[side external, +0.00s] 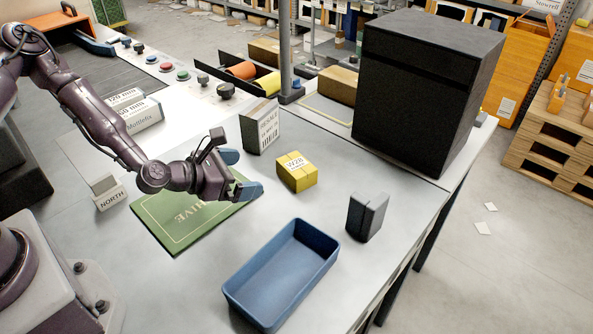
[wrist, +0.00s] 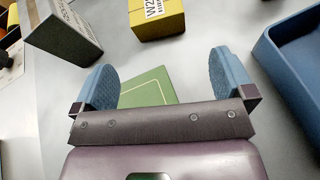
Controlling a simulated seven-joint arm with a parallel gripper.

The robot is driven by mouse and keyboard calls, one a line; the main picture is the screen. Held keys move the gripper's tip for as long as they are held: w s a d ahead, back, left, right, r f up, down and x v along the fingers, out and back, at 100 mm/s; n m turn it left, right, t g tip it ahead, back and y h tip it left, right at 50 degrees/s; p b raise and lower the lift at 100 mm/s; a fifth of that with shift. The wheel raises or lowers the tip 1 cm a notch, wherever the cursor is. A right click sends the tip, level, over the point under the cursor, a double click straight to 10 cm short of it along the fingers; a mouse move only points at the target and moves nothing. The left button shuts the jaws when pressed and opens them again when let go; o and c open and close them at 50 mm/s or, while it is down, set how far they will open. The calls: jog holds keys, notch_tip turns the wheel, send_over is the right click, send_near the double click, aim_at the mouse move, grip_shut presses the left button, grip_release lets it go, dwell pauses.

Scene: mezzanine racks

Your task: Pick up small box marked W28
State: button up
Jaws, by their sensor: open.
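The small yellow box marked W28 (side external: 296,174) sits on the grey table, right of my gripper (side external: 243,173) in the side view. Its white label is on the top face. In the wrist view the yellow box (wrist: 157,20) is cut off by the top edge, beyond my fingertips and roughly centred between them. My gripper (wrist: 163,73) is open, with blue fingers spread wide and nothing between them. It is apart from the box.
A grey labelled box (side external: 260,127) stands behind the yellow box. A blue tray (side external: 282,275) and a dark grey box (side external: 366,216) stand in front and right. A large black box (side external: 425,90) stands at the back.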

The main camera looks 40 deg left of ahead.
aim_at(285, 170)
jog(key=shift+w+n, duration=0.2)
jog(key=shift+n, duration=0.3)
jog(key=shift+w+f, duration=0.15)
jog(key=shift+w, duration=0.2)
jog(key=x, duration=1.2)
jog(key=shift+a+f, duration=0.15)
jog(key=shift+a, duration=0.05)
jog(key=c, duration=0.7)
jog(key=shift+o, duration=0.2)
